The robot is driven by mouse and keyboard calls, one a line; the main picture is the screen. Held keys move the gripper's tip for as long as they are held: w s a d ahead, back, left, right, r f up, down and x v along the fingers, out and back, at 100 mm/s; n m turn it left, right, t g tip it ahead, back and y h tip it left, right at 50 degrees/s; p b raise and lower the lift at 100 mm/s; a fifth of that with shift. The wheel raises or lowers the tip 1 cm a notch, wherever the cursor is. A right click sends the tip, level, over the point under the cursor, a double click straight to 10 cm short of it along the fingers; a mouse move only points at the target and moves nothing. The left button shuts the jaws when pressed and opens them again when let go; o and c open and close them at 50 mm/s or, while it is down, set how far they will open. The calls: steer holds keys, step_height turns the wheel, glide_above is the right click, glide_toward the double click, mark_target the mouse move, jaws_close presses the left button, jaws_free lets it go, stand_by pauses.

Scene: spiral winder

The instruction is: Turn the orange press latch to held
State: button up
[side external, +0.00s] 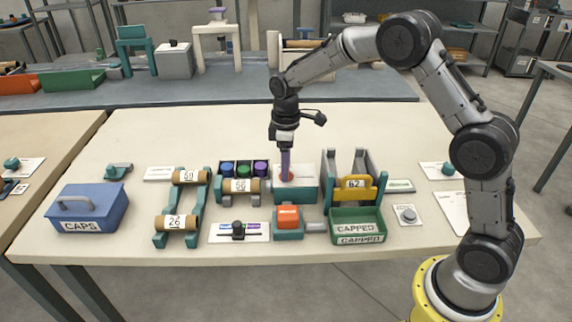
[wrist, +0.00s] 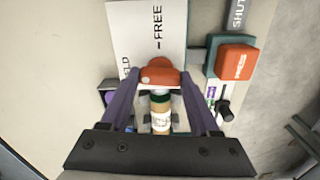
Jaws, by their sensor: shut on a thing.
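The orange latch (wrist: 160,72) sits on the white plate of a teal block and shows between my fingertips in the wrist view. The plate (wrist: 145,30) reads FREE above the latch; a partly hidden word ending in "LD" is to its left. I cannot tell exactly which word the latch points to. My gripper (wrist: 159,76) has its purple fingers shut on the latch. In the side view my gripper (side external: 286,177) points straight down onto the teal block (side external: 298,194), and its fingers hide much of the latch.
A teal press with an orange block (side external: 288,217) stands in front. A tube marked 56 (side external: 240,186) lies left, below several coloured caps (side external: 244,169). A rack with a yellow holder (side external: 355,187) and a green CAPPED tray (side external: 357,228) stand right. A blue CAPS box (side external: 88,208) is far left.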

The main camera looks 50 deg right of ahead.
steer(key=shift+r+n, duration=0.1)
steer(key=shift+n, duration=0.5)
steer(key=o, duration=1.4)
steer(key=shift+c, duration=0.2)
step_height(320, 180, up, 14)
